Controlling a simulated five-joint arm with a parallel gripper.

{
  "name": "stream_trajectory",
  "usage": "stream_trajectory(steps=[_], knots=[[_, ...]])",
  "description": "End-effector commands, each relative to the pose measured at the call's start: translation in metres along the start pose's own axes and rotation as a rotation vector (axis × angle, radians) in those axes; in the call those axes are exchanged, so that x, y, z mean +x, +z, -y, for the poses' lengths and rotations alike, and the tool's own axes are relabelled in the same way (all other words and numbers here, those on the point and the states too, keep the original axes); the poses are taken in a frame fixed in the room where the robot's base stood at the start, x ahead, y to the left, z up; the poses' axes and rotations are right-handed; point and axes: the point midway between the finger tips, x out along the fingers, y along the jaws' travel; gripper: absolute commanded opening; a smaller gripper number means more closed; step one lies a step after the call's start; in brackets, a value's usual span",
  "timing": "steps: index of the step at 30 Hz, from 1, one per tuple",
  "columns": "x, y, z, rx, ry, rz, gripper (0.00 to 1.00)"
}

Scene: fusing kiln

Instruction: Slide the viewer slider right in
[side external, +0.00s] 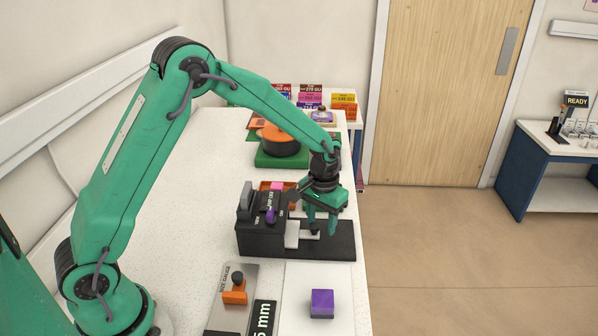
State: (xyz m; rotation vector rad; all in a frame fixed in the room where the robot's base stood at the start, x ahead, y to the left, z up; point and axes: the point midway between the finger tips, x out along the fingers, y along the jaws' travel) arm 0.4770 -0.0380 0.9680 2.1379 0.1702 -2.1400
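A black device (258,240) stands on the white bench, with a purple knob (270,215) and small white lettering on its top. A pale slider plate (292,236) sticks out from its right side over a low black base (342,240). This looks like the viewer slider, though its lettering is too small to read. My gripper (322,230) points down over the base, at the right end of the pale plate. Its two fingers look apart, with a gap between them. Whether a finger touches the plate cannot be told from this view.
A purple block (322,304) lies on a white sheet at the front. An orange-topped round pot (279,139) stands on a green base behind. Coloured cards stand farther back.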

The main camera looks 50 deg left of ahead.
Motion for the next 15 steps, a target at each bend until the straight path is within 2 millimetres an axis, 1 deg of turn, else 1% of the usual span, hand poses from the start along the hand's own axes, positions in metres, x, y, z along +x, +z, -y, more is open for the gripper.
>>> stream_trajectory(steps=[3, 11, 15], knots=[[0.000, -0.008, -0.013, 0.003, 0.000, -0.001, 0.44], [-0.033, -0.008, -0.012, 0.001, 0.001, -0.003, 0.44], [-0.052, -0.009, -0.012, 0.001, 0.001, -0.004, 0.44]])
